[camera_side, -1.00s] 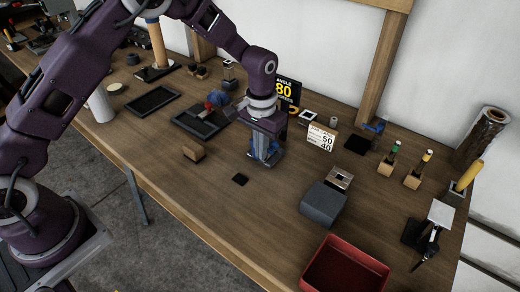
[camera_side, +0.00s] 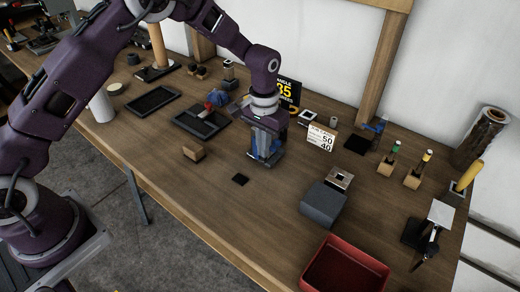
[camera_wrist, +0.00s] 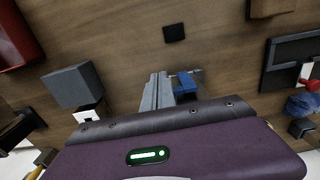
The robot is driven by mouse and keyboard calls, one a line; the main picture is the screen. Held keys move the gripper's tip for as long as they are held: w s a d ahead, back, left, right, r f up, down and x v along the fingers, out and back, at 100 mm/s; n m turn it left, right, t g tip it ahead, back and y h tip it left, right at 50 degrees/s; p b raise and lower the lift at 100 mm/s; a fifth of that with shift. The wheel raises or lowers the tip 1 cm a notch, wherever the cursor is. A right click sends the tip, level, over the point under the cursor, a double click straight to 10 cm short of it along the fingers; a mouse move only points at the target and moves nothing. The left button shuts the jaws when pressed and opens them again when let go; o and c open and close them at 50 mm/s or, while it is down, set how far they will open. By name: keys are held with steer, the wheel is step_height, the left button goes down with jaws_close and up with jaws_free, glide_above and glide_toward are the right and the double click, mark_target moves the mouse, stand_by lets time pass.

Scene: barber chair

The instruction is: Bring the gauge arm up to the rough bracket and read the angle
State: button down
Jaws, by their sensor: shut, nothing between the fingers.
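My gripper (camera_side: 264,157) is shut and points down at the middle of the bench. Its grey fingers (camera_wrist: 156,92) are together in the wrist view. A blue piece with grey parts (camera_wrist: 184,84) stands right beside them; it may be the gauge arm, and I cannot tell whether they touch. In the side view my gripper mostly hides it. A black sign (camera_side: 287,93) behind my wrist shows ANGLE, DEGREES and a yellow number that looks like 85, its first digit partly covered. I cannot clearly identify the rough bracket.
A white card (camera_side: 321,138) with 50 and 40 stands right of my gripper. A grey block (camera_side: 323,204) and a red bin (camera_side: 346,268) are nearer the front right. A wooden block (camera_side: 194,153) and black tray (camera_side: 185,120) lie left. A flat black square (camera_side: 240,180) lies in front.

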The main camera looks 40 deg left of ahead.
steer(key=shift+w, duration=0.4)
stand_by(3.1)
steer(key=shift+s+r, duration=0.5)
steer(key=shift+r, duration=0.35)
steer(key=shift+s+r, duration=0.5)
steer(key=shift+r, duration=0.35)
steer(key=shift+s+r, duration=0.5)
steer(key=shift+r, duration=0.35)
steer(key=s+a+r+t, duration=0.1)
steer(key=s+a+r, duration=0.1)
steer(key=s+r, duration=0.45)
steer(key=s+a+r+t, duration=0.2)
steer(key=s+r, duration=0.2)
steer(key=r, duration=0.6)
steer(key=s+a+r+t, duration=0.1)
steer(key=s, duration=0.8)
steer(key=s+a+r+t, duration=0.1)
steer(key=s+a+r, duration=0.1)
steer(key=s, duration=0.7)
steer(key=shift+s+a+t, duration=0.2)
steer(key=shift+s+t, duration=0.05)
steer(key=shift+t, duration=0.05)
